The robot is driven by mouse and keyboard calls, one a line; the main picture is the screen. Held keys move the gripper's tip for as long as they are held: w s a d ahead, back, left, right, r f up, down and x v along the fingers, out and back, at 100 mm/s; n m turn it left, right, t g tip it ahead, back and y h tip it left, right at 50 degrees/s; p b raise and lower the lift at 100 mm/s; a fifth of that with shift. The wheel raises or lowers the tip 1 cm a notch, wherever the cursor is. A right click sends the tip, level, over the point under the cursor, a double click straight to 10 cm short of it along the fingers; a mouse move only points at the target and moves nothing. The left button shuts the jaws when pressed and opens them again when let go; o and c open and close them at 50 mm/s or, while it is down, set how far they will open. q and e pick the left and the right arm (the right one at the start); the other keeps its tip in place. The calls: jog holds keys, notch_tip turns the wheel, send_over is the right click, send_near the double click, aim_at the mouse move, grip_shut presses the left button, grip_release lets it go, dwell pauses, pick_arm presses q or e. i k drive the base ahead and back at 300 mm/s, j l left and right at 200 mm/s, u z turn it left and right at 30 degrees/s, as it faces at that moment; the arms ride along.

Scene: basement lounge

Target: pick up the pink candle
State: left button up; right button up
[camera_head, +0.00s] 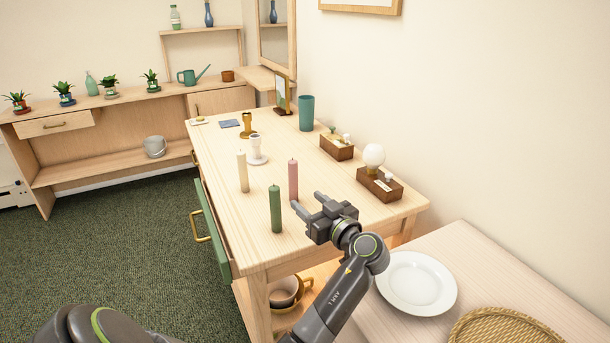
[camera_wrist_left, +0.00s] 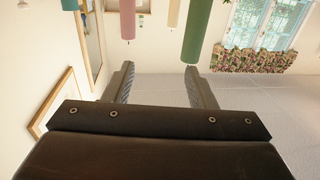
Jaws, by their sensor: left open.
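The pink candle (camera_head: 293,180) stands upright on the wooden table, with a green candle (camera_head: 275,209) to its front left and a cream candle (camera_head: 243,171) to its left. My left gripper (camera_head: 308,204) is open and empty, just to the right and front of the pink candle, apart from it. In the left wrist view, which looks upside down, the pink candle (camera_wrist_left: 127,20) shows beyond the left finger tip, the cream candle (camera_wrist_left: 173,12) between the fingers and the green candle (camera_wrist_left: 198,32) beyond the right finger. My right gripper is not in view.
A white plate (camera_head: 416,283) and a woven mat (camera_head: 505,330) lie on a nearer surface.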

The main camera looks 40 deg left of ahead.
aim_at(292, 164)
jog(key=i+j, duration=0.3)
jog(key=j, duration=0.25)
jog(key=j+z, duration=0.1)
jog(key=j, duration=0.25)
jog(key=i+j, duration=0.1)
jog(key=j, duration=0.25)
jog(key=i+z, duration=0.05)
